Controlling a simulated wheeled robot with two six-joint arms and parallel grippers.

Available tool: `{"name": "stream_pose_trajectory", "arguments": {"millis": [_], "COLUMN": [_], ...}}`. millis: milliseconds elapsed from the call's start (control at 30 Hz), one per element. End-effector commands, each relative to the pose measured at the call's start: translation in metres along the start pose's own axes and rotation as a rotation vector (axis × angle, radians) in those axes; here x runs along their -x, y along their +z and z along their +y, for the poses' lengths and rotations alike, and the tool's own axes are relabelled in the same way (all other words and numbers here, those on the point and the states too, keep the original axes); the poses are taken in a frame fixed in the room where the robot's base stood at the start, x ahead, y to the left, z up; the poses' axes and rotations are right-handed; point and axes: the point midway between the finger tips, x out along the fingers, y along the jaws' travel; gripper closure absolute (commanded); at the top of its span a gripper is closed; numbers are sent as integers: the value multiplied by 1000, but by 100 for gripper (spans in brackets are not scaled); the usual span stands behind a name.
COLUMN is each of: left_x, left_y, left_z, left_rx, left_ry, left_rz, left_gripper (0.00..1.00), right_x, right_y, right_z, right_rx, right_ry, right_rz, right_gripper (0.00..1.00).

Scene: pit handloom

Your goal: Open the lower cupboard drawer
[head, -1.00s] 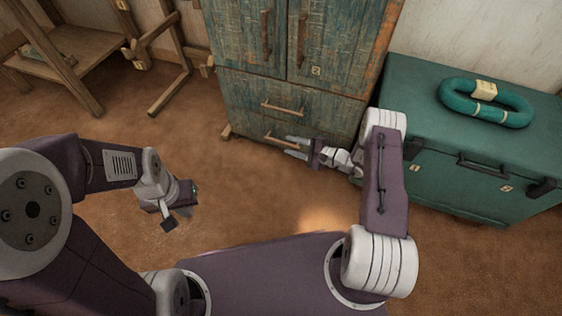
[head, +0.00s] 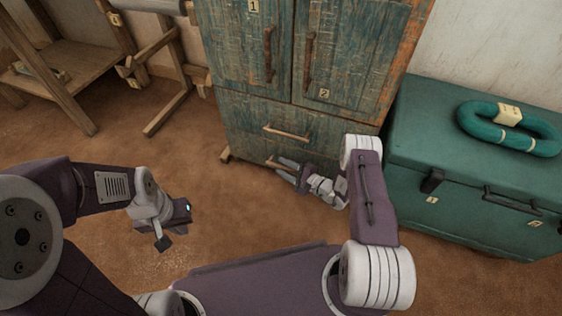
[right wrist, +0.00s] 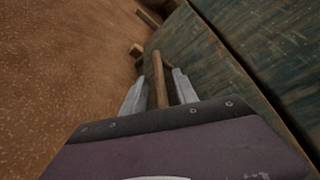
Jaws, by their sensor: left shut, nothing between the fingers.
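The blue-green wooden cupboard (head: 300,85) stands ahead. Its lower drawer (head: 245,149) looks closed. The drawer's wooden handle (head: 270,162) is partly hidden by my right gripper (head: 279,168) in the head view. In the right wrist view the handle (right wrist: 159,78) runs between the two grey fingers of my right gripper (right wrist: 156,88). Those fingers are apart, one on each side of the bar, with gaps showing. My left gripper (head: 172,238) is shut and empty, over open floor left of the cupboard.
The upper drawer handle (head: 287,132) is just above my right gripper. A green chest (head: 450,205) with a teal coil (head: 510,127) on top stands close on the right. A wooden frame (head: 60,75) is at the back left. The brown floor before the cupboard is clear.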

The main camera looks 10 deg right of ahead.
Motion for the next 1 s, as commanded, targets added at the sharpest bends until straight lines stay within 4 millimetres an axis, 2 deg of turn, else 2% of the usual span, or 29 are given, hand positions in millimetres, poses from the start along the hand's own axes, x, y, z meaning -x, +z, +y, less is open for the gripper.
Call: {"name": "stream_pose_trajectory", "arguments": {"millis": [167,267,300,333,1000], "left_x": [0,0,0,0,0], "left_y": [0,0,0,0,0], "left_z": [0,0,0,0,0], "left_rx": [0,0,0,0,0], "left_ry": [0,0,0,0,0], "left_rz": [0,0,0,0,0], "left_gripper": [100,100,100,100,100], "right_x": [0,0,0,0,0], "right_y": [0,0,0,0,0], "right_z": [0,0,0,0,0], "right_rx": [0,0,0,0,-1], "right_ry": [0,1,1,1,2], "right_rz": [0,0,0,0,-1], "right_gripper": [65,87,98,100,100]}}
